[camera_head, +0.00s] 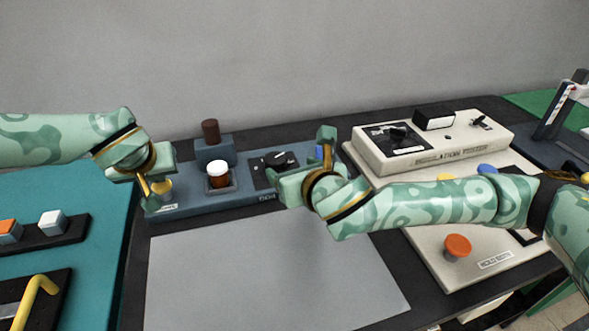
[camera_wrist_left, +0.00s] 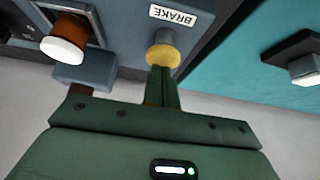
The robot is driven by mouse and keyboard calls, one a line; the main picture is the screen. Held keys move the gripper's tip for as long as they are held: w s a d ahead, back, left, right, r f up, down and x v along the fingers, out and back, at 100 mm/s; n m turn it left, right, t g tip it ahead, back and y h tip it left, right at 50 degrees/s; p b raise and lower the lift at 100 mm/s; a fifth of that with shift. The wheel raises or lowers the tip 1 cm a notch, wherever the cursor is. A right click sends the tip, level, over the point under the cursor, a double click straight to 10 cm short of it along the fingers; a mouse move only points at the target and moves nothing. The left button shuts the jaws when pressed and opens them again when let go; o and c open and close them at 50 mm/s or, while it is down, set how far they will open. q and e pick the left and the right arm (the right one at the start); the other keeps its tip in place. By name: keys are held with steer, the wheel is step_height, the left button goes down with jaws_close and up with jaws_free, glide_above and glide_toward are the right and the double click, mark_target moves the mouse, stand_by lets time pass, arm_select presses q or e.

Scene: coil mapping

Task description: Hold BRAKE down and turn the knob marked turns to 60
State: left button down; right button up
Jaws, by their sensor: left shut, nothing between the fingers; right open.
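The yellow BRAKE button (camera_head: 163,185) is at the left end of a blue-grey panel (camera_head: 240,201). In the left wrist view the BRAKE button (camera_wrist_left: 163,57) sits beside its white BRAKE label (camera_wrist_left: 173,16). My left gripper (camera_head: 149,189) is shut and empty, its tips at the button and seemingly touching it; I cannot tell how far the button is pressed. A black knob (camera_head: 279,158) with a white pointer is on the same panel's dark dial plate. My right gripper (camera_head: 306,160) is open just right of this knob, partly covering the dial. The dial's marks are too small to read.
A white-topped brown button (camera_head: 217,168) and a brown post (camera_head: 210,132) stand between the two grippers. A cream box (camera_head: 440,159) with another dial is behind my right arm. A grey mat (camera_head: 270,275) in front is clear.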

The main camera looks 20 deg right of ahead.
stand_by(0.3)
arm_select(q)
step_height(320, 180, up, 8)
stand_by(0.8)
